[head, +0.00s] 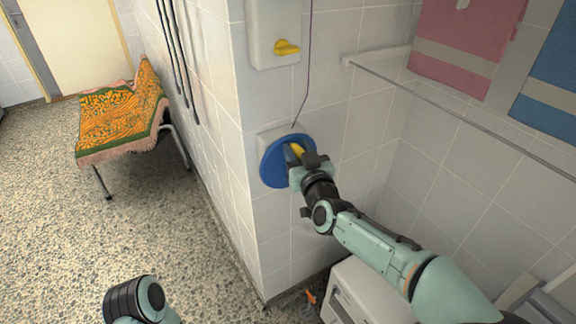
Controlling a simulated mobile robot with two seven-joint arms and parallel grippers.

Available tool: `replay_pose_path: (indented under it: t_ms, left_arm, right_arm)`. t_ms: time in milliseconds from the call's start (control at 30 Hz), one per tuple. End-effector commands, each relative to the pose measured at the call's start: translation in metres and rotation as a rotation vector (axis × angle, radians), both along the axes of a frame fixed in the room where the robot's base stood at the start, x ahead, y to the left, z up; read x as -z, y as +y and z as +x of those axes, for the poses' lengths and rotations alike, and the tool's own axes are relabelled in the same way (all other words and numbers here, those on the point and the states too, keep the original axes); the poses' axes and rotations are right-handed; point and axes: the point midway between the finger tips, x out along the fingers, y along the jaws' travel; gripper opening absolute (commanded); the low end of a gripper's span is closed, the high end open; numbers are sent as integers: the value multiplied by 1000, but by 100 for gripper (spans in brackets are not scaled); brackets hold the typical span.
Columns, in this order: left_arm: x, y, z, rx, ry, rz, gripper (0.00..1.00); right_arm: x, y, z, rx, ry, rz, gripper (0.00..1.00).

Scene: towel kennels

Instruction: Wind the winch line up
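The winch is a round blue drum (272,172) on a pale mount on the tiled wall corner. A thin dark purple line (308,70) runs from above down to its top. A yellow handle (298,149) shows at the drum's face. My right gripper (300,160) is at the handle, in front of the drum. The hand hides most of the fingers and part of the handle, so I cannot tell whether they are closed on it. Part of my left arm shows at the bottom left; its gripper is out of view.
A pale wall box (272,30) with a yellow knob (286,47) is above the winch. A metal rail (450,105) runs along the right wall below pink (465,45) and blue (550,85) towels. A chair (120,125) with an orange patterned cover stands left. Speckled floor between is clear.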

Motion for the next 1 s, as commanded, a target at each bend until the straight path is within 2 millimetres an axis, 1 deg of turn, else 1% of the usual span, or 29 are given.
replay_pose_path:
  t_ms: [33,67,100,367,467,600,1000]
  left_arm:
    - [0,0,0,0,0,0,43]
    - [0,0,0,0,0,0,43]
    - [0,0,0,0,0,0,43]
    - [0,0,0,0,0,0,43]
    - [5,0,-1,0,1,0,43]
    - [15,0,-2,0,5,0,43]
    - [34,0,-4,0,9,0,43]
  right_arm:
    - [-6,-6,3,15,-13,5,52]
    - [-5,-6,3,14,-12,5,62]
    - [-4,-6,2,13,-10,4,68]
    - [-2,-3,1,7,-5,2,68]
    - [0,-7,-4,7,-4,1,68]
    - [1,-16,-17,7,-2,2,68]
    - [1,-44,-57,6,-1,2,68]
